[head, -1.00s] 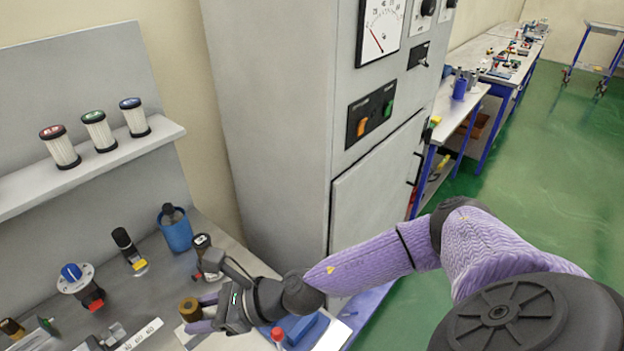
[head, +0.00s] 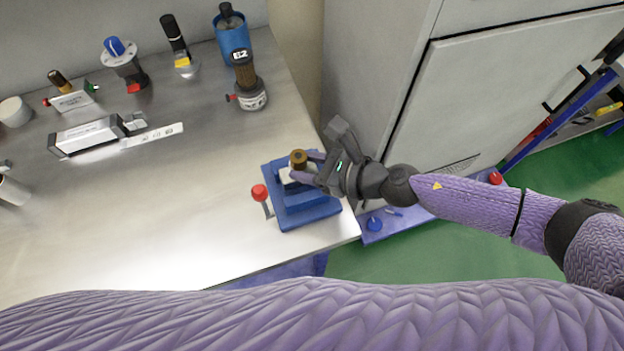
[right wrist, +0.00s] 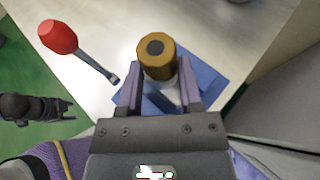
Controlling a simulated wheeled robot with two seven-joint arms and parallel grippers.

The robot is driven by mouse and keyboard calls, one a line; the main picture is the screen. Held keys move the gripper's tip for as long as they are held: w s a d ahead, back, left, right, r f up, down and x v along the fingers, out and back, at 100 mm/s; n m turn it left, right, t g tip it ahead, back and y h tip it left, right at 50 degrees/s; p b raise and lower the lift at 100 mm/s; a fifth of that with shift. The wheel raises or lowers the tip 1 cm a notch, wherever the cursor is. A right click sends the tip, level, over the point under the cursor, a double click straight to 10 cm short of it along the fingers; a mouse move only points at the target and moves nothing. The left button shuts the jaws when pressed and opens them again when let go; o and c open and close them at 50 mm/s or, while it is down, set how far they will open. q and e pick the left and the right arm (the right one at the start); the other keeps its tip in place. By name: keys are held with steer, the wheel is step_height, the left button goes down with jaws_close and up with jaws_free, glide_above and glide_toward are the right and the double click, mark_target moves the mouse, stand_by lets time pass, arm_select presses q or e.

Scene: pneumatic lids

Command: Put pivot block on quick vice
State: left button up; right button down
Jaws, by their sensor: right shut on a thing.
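The pivot block, a pale block with a brass-brown round top (head: 298,158), is between the fingers of my right gripper (head: 305,172), which is shut on it. The quick vice (head: 300,215) is blue, with a red-knobbed lever (head: 259,192), at the table's front right corner. The block is over the vice's middle; I cannot tell whether it touches. In the right wrist view the brass top (right wrist: 157,56) stands between the fingers, with blue vice body around and below. A dark part like my left gripper (right wrist: 62,108) shows at that view's left; its jaws are unclear.
On the metal table stand a blue cup (head: 233,40), a brown-and-white cylinder fitting (head: 247,88), a blue-knobbed valve (head: 122,62) and a long grey cylinder (head: 88,136). A grey cabinet (head: 480,90) rises right of the vice. The table's front middle is clear.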

step_height(320, 180, down, 4)
steer(key=shift+b, duration=1.25)
steer(key=shift+r, duration=0.2)
steer(key=shift+f, duration=0.2)
steer(key=c, duration=0.6)
jaws_free()
steer(key=o, duration=0.3)
steer(key=shift+o, duration=0.2)
